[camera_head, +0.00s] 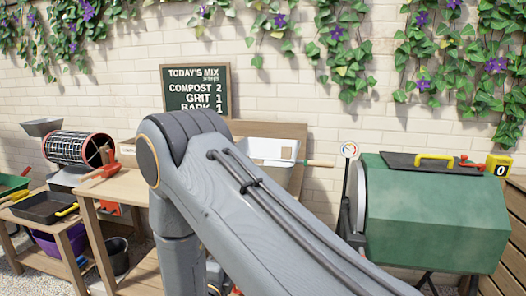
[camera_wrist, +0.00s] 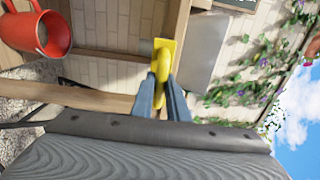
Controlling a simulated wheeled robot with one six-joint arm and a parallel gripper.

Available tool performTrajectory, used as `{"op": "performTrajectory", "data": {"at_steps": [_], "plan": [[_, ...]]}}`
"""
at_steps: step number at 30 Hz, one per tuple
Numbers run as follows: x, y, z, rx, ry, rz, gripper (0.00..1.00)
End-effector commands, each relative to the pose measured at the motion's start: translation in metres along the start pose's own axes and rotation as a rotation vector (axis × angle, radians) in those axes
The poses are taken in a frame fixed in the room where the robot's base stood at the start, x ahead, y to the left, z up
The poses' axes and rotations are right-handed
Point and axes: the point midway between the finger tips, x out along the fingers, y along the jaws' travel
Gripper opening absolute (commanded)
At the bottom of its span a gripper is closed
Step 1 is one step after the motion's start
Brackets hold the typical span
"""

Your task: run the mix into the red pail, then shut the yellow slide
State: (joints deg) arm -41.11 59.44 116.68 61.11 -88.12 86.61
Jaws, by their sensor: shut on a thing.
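In the wrist view my gripper (camera_wrist: 160,84) is shut on the yellow slide (camera_wrist: 162,50), its two fingers on either side of the handle. The red pail (camera_wrist: 42,38) is at the upper left of that view, apart from my fingers; its handle shows, but I cannot see what is in it. No falling mix shows in either view. In the head view my arm crosses the middle and hides my gripper, the slide and most of the space around them.
In the head view a green drum (camera_head: 430,215) stands at the right and a mesh drum (camera_head: 78,147) at the left. A black tray (camera_head: 43,208) sits on the left bench. A chalkboard (camera_head: 196,90) leans on the wall. Wooden beams (camera_wrist: 95,97) run near my gripper.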

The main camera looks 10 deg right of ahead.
Motion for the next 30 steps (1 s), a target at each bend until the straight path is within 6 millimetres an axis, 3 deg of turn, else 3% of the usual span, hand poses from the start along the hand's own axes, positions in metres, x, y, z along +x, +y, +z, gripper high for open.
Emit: {"op": "performTrajectory", "data": {"at_steps": [12, 30], "plan": [[0.018, 0.002, -0.004, -0.003, 0.009, 0.002, 0.00], [0.027, 0.001, -0.004, -0.001, 0.008, 0.002, 0.00]]}}
